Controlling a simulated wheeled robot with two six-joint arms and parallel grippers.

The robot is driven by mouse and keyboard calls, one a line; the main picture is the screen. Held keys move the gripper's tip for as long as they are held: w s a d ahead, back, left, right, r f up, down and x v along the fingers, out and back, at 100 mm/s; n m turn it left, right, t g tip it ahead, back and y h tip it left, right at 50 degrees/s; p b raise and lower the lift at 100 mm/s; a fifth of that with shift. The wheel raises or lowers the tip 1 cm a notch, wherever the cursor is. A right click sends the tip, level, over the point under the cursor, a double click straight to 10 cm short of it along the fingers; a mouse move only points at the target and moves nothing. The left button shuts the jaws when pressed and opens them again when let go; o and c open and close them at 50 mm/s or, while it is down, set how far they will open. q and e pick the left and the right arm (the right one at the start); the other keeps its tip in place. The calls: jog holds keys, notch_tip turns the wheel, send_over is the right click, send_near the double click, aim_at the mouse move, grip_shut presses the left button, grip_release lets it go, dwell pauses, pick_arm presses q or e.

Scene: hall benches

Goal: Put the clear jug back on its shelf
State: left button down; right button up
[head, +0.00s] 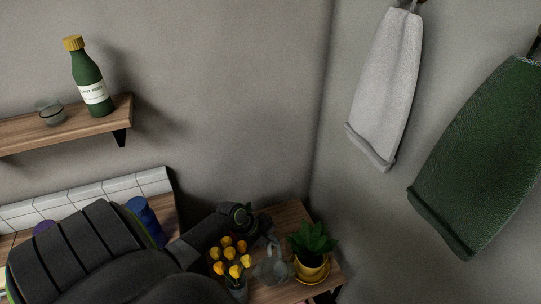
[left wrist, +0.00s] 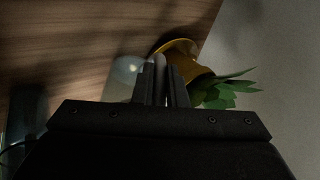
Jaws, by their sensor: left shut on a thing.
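The clear jug (head: 270,270) is at the corner of the wooden bench top (head: 290,215), between yellow tulips and a potted plant. My left gripper (head: 272,244) comes down on it from above and is shut on it. In the left wrist view the closed fingers (left wrist: 162,75) are side by side, with the jug's pale clear body (left wrist: 124,76) just left of them, partly hidden. I cannot tell whether the jug touches the wood. A wall shelf (head: 118,112) holds a green bottle (head: 86,75) and a small glass bowl (head: 52,113). My right gripper is out of view.
The potted plant (head: 311,245) stands close right of the jug, in a yellow pot. The tulips (head: 232,262) stand close left. A blue container (head: 145,216) is partly behind my arm. A grey towel (head: 385,90) and a green towel (head: 480,160) hang on the right wall.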

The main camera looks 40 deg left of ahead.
pick_arm(q)
jog(key=shift+f, duration=0.1)
jog(key=c, duration=1.5)
grip_release()
jog(key=shift+o, duration=0.2)
